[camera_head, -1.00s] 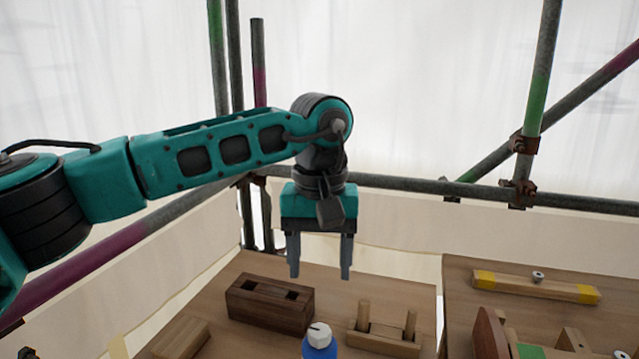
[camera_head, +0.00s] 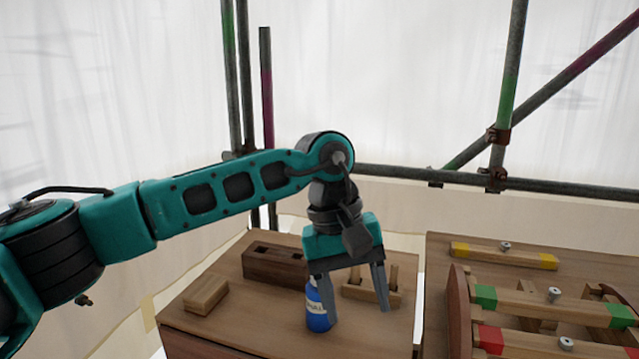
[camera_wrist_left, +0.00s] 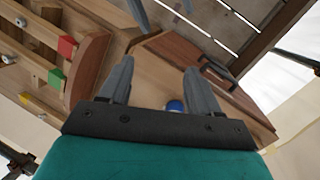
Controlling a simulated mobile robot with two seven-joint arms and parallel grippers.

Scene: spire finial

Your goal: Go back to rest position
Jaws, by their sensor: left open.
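My left gripper (camera_head: 357,300) is open, its two fingers pointing down above the left wooden table (camera_head: 240,325). In the left wrist view the open fingers (camera_wrist_left: 150,85) show, with a bit of blue, likely the bottle (camera_wrist_left: 175,106), beside one finger.
On the left table are a dark slotted block (camera_head: 272,262), a small wooden block (camera_head: 206,295) and a pegged wooden rack (camera_head: 372,292). The right table (camera_head: 440,262) holds a frame with yellow-, green- and red-ended bars (camera_head: 550,308). Scaffold poles (camera_head: 400,171) stand behind.

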